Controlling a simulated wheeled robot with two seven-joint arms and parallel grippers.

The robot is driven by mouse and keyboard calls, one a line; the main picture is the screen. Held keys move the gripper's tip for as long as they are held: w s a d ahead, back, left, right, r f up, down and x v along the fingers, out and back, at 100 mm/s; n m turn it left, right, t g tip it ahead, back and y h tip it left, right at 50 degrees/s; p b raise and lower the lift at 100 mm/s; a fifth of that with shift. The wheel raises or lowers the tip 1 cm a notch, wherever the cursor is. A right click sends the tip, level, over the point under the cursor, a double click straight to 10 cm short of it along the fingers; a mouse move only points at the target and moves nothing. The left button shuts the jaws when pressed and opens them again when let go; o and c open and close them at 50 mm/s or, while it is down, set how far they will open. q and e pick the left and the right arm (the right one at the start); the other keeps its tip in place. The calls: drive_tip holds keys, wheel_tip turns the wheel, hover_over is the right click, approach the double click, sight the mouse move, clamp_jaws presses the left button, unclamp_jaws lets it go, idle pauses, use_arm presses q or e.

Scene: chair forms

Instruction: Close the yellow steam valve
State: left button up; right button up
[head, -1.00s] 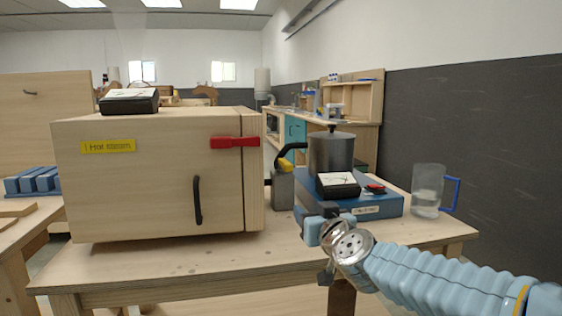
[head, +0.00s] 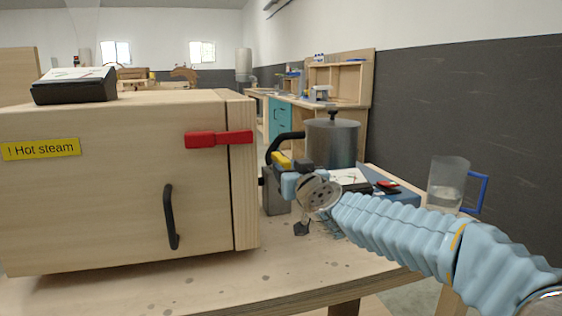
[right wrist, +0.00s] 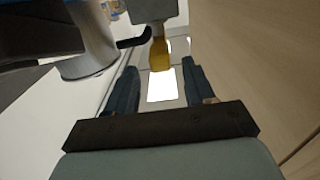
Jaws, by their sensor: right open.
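The yellow steam valve (head: 281,160) is a small yellow lever on a grey block (head: 276,200) between the wooden steam box and the metal pot. A black hose (head: 284,140) curves above it. My right gripper (head: 300,166) is just right of the valve in the head view and partly covers the block. In the right wrist view the yellow valve (right wrist: 160,52) appears beyond and between the open fingers of my right gripper (right wrist: 160,82). The fingers look apart from it, with nothing held. My left gripper is not in view.
The wooden steam box (head: 110,200) has a red latch (head: 218,139) and a black handle (head: 170,217). A clear jug (head: 447,185) stands at the right. The table front (head: 250,290) is clear.

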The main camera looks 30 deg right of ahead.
sight(282, 161)
drive_tip(key=x, duration=0.7)
drive_tip(key=shift+w, duration=0.35)
clamp_jaws()
